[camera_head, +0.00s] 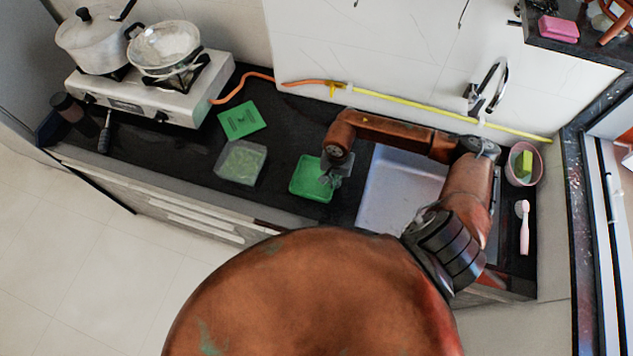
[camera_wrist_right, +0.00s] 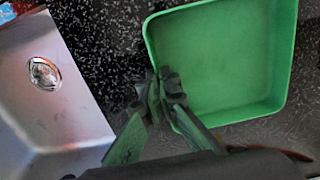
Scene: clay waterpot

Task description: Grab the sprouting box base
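The sprouting box base is a shallow green square tray (camera_head: 305,182) on the black counter, left of the sink. It also shows at the upper right of the right wrist view (camera_wrist_right: 225,60), empty inside. My right gripper (camera_head: 331,179) is at the tray's right edge in the head view. In the right wrist view its fingertips (camera_wrist_right: 165,86) are close together at the tray's wall, one outside and one inside, seemingly pinching the rim. The exact contact is partly hidden by the fingers. My left gripper is not in view.
A stove (camera_head: 150,90) with pots stands at the far left. A hose (camera_head: 420,108) runs along the wall.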

